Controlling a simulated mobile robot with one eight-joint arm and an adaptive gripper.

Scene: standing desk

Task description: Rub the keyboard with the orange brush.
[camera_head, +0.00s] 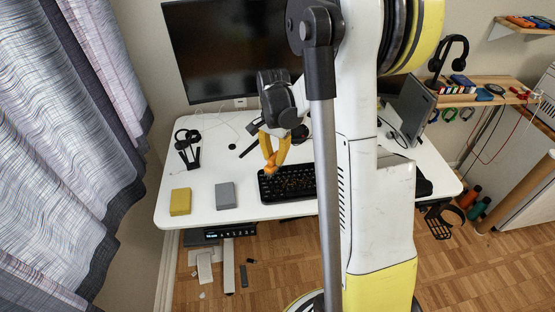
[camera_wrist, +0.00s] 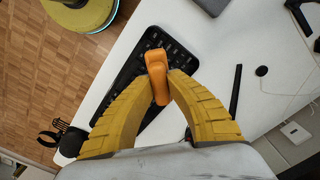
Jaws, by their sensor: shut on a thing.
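A black keyboard (camera_head: 293,184) lies on the white desk, partly hidden by my arm in the head view. It also shows in the wrist view (camera_wrist: 128,72), behind my gripper. My gripper (camera_head: 271,160), with yellow fingers, points down over the left part of the keyboard. In the wrist view my gripper (camera_wrist: 158,82) is shut on the orange brush (camera_wrist: 156,72). The brush also shows in the head view (camera_head: 270,169) between the fingertips, at the keyboard's upper left. I cannot tell whether its lower end touches the keys. Brown specks lie on the keyboard.
The white desk (camera_head: 185,222) holds a yellow block (camera_head: 180,201) and a grey block (camera_head: 226,195) left of the keyboard. A black stand (camera_head: 188,148) is at the back left. A large monitor (camera_head: 232,50) stands behind.

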